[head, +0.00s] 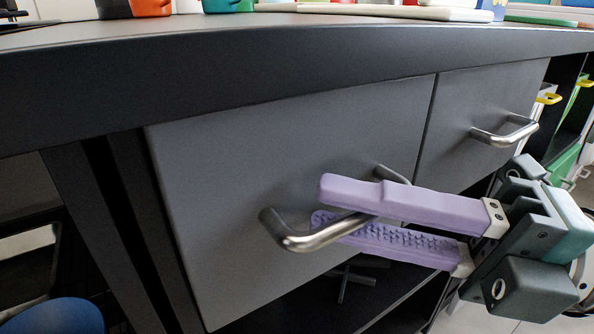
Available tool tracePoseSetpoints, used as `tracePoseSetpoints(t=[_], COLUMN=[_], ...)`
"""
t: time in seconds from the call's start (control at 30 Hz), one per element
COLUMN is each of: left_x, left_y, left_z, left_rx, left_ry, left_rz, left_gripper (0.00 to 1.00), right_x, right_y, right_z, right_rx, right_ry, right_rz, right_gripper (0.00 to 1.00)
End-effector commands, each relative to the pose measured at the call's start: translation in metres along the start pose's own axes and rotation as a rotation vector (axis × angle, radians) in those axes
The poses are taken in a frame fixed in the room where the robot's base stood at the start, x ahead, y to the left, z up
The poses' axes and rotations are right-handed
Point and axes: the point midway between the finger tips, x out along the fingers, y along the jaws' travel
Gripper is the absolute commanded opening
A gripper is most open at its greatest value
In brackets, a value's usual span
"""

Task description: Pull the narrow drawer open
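Two grey drawer fronts sit side by side under the counter: a nearer one (270,160) and a farther one (470,95) at the right, which looks smaller. I cannot tell their true widths. Both look closed. Each has a metal bar handle, the nearer (290,236) and the farther (505,137). My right gripper (318,202), with lilac fingers, is at the nearer handle. The bar passes between its fingers, in front of the lower one and behind the upper one. I cannot tell whether both fingers press on it. My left gripper is out of view.
The dark counter edge (300,65) runs just above the drawers. Cups and boards stand on top. An open shelf lies below the drawers. A blue round object (55,317) is at lower left. More cabinets with yellow handles (549,98) are at right.

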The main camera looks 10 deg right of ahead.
Motion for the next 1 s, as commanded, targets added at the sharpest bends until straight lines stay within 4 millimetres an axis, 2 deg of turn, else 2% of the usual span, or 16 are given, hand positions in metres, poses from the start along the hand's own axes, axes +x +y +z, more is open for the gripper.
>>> tracePoseSetpoints(t=[0.03,0.23,0.3,1.0], left_x=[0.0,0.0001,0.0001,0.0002], left_y=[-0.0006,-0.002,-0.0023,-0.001], left_z=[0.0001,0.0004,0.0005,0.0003], left_rx=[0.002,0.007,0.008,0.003], left_ry=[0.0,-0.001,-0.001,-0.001], left_rz=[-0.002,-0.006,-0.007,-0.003], left_gripper=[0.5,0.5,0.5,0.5], right_x=[-0.0001,-0.0003,-0.0004,-0.0006], right_y=[0.0,-0.0001,-0.0001,-0.0002], right_z=[0.0,0.0001,0.0001,0.0002], right_rx=[0.0,0.0,0.0,0.0], right_ry=[0.0,0.0,0.0,-0.001], right_rz=[0.0,0.0,0.0,0.0], right_gripper=[0.27,0.04,0.0,0.0])
